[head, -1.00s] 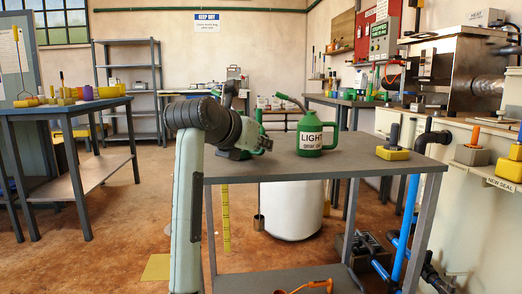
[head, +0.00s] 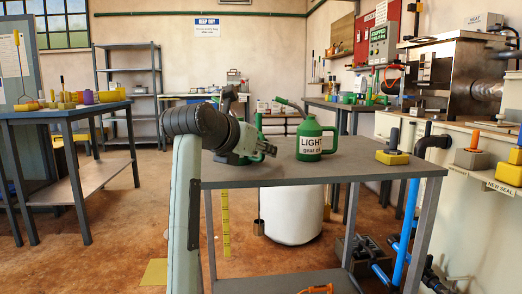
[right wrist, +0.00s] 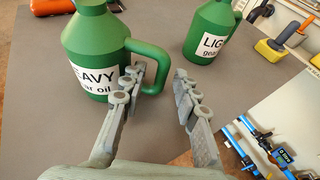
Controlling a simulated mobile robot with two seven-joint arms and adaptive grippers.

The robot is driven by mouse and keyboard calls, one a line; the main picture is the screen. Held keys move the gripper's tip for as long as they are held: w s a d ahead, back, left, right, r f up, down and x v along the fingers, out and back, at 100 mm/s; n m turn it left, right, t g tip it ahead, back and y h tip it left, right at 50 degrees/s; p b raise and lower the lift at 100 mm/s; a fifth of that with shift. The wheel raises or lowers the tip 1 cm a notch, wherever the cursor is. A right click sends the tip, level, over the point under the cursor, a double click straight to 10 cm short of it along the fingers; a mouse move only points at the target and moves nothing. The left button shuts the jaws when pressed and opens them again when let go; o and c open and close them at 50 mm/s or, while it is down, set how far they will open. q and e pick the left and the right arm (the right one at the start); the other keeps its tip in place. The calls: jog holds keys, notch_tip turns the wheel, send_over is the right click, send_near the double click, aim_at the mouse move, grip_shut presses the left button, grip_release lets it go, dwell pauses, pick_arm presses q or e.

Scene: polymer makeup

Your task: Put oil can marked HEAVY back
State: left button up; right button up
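A green oil can marked HEAVY (right wrist: 92,60) stands upright on the grey table at the left of the right wrist view. In the head view it is mostly hidden behind my right arm. A second green can, marked LIGHT (head: 310,142), stands upright to its right and also shows in the right wrist view (right wrist: 209,32). My right gripper (right wrist: 158,72) is open at the HEAVY can's handle (right wrist: 154,82). The handle's outer part appears between the fingers, nearer the left one; I cannot tell whether they touch. My left gripper is not in view.
The grey table (head: 345,166) has a yellow-based block with a dark handle (head: 392,153) at its right end. Blue pipes (head: 409,215) run beside the table's right side. Another table (head: 60,112) at left holds several yellow items. Free tabletop lies around the cans.

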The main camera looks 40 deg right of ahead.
jog(key=p+v, duration=0.1)
jog(key=v, duration=1)
jog(key=shift+a+p, duration=0.15)
jog(key=shift+p, duration=0.15)
jog(key=shift+s, duration=0.15)
